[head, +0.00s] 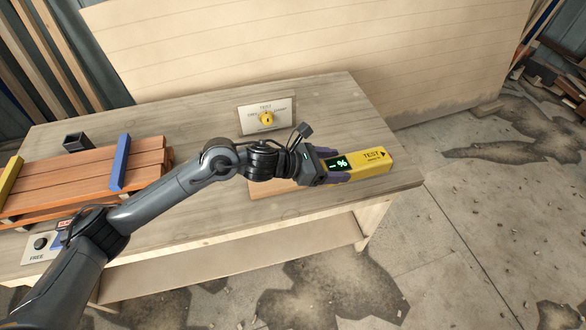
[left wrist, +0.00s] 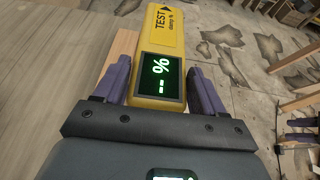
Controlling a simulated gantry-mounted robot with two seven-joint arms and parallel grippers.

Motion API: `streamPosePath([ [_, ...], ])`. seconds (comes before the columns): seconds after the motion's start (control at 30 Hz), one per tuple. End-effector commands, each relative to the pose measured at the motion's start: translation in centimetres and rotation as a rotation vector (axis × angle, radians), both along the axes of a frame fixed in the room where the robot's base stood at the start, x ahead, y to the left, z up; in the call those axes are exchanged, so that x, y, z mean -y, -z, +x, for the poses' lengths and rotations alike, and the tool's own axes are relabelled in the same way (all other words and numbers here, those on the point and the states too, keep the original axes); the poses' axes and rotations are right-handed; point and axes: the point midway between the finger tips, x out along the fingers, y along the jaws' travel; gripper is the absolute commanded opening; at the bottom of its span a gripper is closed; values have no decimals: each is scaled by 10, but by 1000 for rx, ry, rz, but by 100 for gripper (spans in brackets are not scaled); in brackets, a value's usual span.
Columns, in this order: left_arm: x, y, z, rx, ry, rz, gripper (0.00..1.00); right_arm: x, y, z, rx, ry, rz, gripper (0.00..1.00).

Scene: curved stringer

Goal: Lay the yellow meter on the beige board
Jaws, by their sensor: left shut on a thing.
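The yellow meter (head: 370,164) with a dark screen showing "- %" is held near the table's right end. It fills the upper middle of the left wrist view (left wrist: 163,45), its screen towards me. My left gripper (head: 338,166) is shut on the meter's screen end, a purple finger on each side. The beige board (head: 262,188) lies on the table under and left of the gripper, mostly hidden by the arm. A strip of it shows left of the meter in the left wrist view (left wrist: 121,46). I cannot tell the gap between meter and board. My right gripper is not in view.
Reddish planks (head: 80,180) with a blue bar (head: 119,162) lie at the left, near a small dark box (head: 76,140). The table's right edge is close to the meter.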

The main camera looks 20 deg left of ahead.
Motion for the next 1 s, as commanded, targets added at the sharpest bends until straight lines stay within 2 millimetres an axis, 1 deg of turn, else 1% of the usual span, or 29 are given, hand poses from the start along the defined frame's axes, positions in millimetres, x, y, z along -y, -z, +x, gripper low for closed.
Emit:
streamPosePath([
  [0.03, 9, -10, 0, 4, 11, -4, 26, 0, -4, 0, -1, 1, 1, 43],
  [0.07, 12, -11, -1, 4, 17, -3, 26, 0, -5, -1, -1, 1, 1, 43],
  [0.17, 11, -13, 1, 2, 21, -1, 26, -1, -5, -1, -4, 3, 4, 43],
  [0.27, -1, -6, 6, -2, 20, 0, 26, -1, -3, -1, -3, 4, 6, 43],
  [0.5, -47, 24, 20, -3, 17, -1, 26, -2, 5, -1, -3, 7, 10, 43],
  [0.6, -65, 34, 26, -1, 18, -1, 26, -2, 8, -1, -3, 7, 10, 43],
  [0.7, -79, 42, 30, 0, 20, -3, 26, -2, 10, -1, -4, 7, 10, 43],
  [0.83, -90, 49, 34, 0, 21, -2, 26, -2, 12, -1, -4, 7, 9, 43],
  [1.0, -95, 53, 35, 1, 22, -2, 26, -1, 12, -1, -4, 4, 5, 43],
])
